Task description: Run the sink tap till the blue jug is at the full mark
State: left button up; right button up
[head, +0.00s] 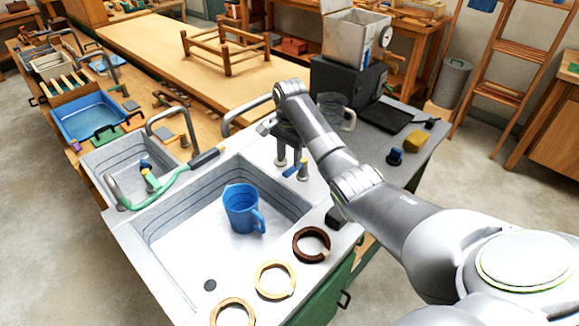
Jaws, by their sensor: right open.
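The blue jug (240,210) stands upright in the large sink basin (180,250), its handle toward the front right. I cannot see into it well enough to tell a water level or a mark, and I see no stream falling into it. The tap's curved metal spout (246,108) rises behind the basin, partly hidden by my right arm. A small blue lever (291,171) shows at the basin's back right rim. My right gripper (291,164) is open, pointing down right by this lever; whether they touch is unclear. My left gripper is out of view.
Three rings, one dark brown (311,244), one pale (275,280) and one tan (233,313), lie on the front rim. A green hose (178,176) lies between the basins. A clear jug (337,110), blue item (395,156) and yellow sponge (415,141) stand at right.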

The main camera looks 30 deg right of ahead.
aim_at(290, 170)
jog(key=shift+f, duration=2.05)
jog(key=shift+c, duration=0.4)
grip_shut()
